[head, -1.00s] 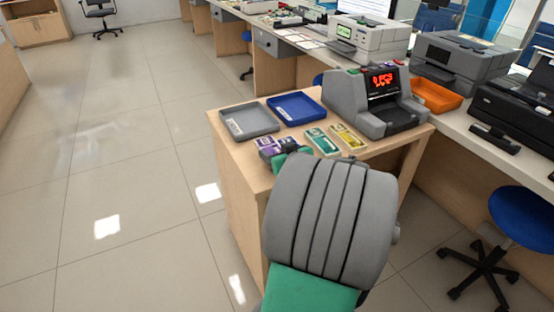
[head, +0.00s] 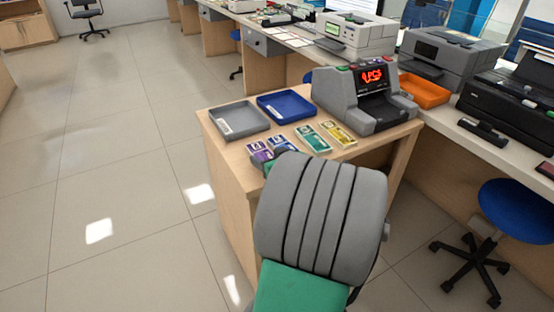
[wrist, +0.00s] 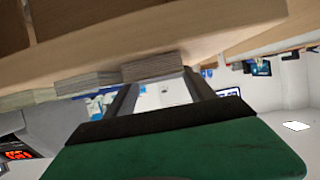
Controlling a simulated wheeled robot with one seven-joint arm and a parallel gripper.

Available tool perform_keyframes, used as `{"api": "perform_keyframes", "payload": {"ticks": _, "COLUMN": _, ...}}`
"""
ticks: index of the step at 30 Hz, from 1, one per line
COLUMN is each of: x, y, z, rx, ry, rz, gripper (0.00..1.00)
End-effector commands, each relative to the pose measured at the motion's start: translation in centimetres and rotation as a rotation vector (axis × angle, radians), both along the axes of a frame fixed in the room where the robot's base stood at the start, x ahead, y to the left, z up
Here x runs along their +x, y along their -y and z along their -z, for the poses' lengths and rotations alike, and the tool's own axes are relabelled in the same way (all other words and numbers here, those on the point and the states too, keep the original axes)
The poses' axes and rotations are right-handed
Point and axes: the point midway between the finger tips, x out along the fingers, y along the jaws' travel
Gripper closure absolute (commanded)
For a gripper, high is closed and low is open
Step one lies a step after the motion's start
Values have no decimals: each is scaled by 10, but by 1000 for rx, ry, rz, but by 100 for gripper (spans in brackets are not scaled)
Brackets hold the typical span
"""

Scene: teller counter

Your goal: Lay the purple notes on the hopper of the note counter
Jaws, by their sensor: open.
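The purple notes (head: 257,149) lie flat near the table's left front edge, partly hidden by my arm. A bluish-violet bundle (head: 281,143) lies just right of them. The note counter (head: 342,98) stands on the right of the same table with a lit red display; its hopper is not clear to make out. My gripper is mostly hidden behind my arm in the head view. In the wrist view my gripper (wrist: 158,84) is open and empty, its two dark fingers apart at the table edge. A note bundle (wrist: 153,67) shows just beyond the fingertips; its colour cannot be told.
Green notes (head: 313,138) and yellow notes (head: 338,133) lie between the bluish bundle and the counter. A grey tray (head: 222,128) and a blue tray (head: 264,107) stand behind the notes. An orange tray (head: 425,98) and printers are on the long desk at right.

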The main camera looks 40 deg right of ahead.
Motion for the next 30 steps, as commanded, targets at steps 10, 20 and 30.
{"api": "perform_keyframes", "payload": {"ticks": 10, "x": -78, "y": -21, "z": -34, "rx": -2, "ry": 0, "rz": 8, "gripper": 37}}
{"api": "perform_keyframes", "payload": {"ticks": 20, "x": -64, "y": -23, "z": -23, "rx": 0, "ry": -2, "rz": -10, "gripper": 40}}
{"api": "perform_keyframes", "payload": {"ticks": 30, "x": -21, "y": -9, "z": -5, "rx": 1, "ry": -1, "rz": -5, "gripper": 40}}
